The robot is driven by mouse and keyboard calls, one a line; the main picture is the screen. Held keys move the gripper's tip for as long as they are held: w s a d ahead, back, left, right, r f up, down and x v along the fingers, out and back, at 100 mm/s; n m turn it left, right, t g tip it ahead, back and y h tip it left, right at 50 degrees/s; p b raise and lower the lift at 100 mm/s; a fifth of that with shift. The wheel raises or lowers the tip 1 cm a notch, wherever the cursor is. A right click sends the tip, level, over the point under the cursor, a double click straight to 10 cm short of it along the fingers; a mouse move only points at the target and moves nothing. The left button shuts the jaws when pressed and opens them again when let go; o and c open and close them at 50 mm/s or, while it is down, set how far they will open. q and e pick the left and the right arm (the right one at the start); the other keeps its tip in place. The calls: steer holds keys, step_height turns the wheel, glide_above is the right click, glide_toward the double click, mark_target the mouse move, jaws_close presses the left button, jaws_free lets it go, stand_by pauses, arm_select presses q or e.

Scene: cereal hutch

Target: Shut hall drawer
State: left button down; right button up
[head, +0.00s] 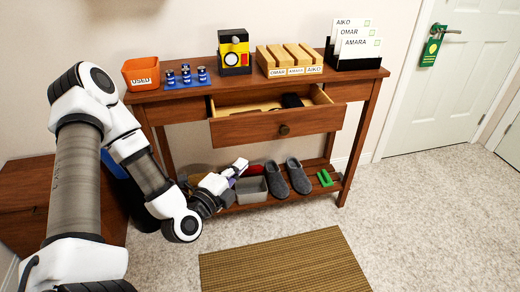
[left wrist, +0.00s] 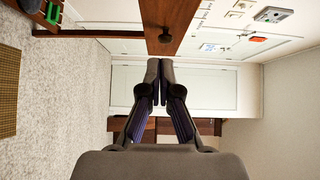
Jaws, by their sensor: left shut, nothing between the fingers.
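The hall drawer (head: 262,127) of the brown console table is pulled out, and its inside shows from above. Its front has a dark round knob (head: 284,130). A dark item lies inside at the right. In the left wrist view, the drawer front (left wrist: 168,14) and its knob (left wrist: 165,38) are at the top middle, beyond my fingertips. My left gripper (head: 238,168) is below and left of the drawer front, above the lower shelf. My right gripper is not in view.
The console table (head: 198,91) carries an orange bin (head: 141,73), blue-mat items, a yellow-black box (head: 234,52), wooden blocks and a card holder. Its lower shelf holds a grey bin (head: 251,189), slippers (head: 286,179) and a green item. A mat (head: 285,262) lies on open carpet.

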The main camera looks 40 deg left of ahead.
arm_select(q)
steer(key=b, duration=0.3)
glide_toward(263, 131)
steer(key=w+d, duration=0.3)
steer(key=w, duration=0.1)
steer(key=w+a, duration=0.2)
steer(key=a, duration=0.1)
steer(key=shift+w+a, duration=0.15)
steer(key=shift+a, duration=0.05)
steer(key=shift+w+r, duration=0.1)
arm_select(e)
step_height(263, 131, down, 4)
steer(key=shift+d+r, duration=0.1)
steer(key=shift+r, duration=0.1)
